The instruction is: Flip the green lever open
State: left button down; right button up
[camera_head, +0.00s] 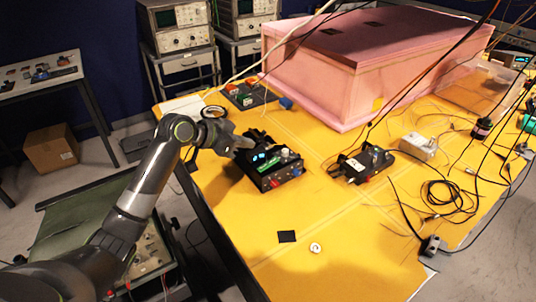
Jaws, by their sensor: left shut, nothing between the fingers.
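A black control box (284,181) with knobs, red and white parts and a lit blue display sits on the yellow table. A green strip (268,168) lies along its top and looks like the green lever; its exact position is too small to tell. My left gripper (250,146) is shut and empty at the back left edge of this box, close to the blue display. I cannot tell whether it touches the box. My right gripper is not in view.
A large pink foam enclosure (310,80) stands behind. A second black box (362,163), a white adapter (418,146) and loose cables lie to the right. A tape roll (214,112) lies behind my left wrist.

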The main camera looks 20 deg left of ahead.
aim_at(276, 158)
pick_arm(q)
jog(key=p+x, duration=0.2)
jog(key=x, duration=0.5)
jog(key=shift+w+d, duration=0.2)
jog(key=shift+w+d+f+p, duration=0.1)
jog(key=shift+f+p, duration=0.15)
jog(key=shift+f, duration=0.3)
jog(key=shift+w+d+f+p, duration=0.15)
jog(key=shift+f+p, duration=0.1)
jog(key=shift+f, duration=0.35)
jog(key=shift+w+f, duration=0.15)
jog(key=shift+f, duration=0.85)
jog(key=shift+w+d+f+b, duration=0.2)
jog(key=shift+f+b, duration=0.4)
jog(key=shift+b, duration=0.3)
jog(key=shift+w+r, duration=0.1)
jog(key=shift+r, duration=0.1)
jog(key=shift+s+a+p, duration=0.45)
jog(key=shift+s+a, duration=0.05)
jog(key=shift+s, duration=0.2)
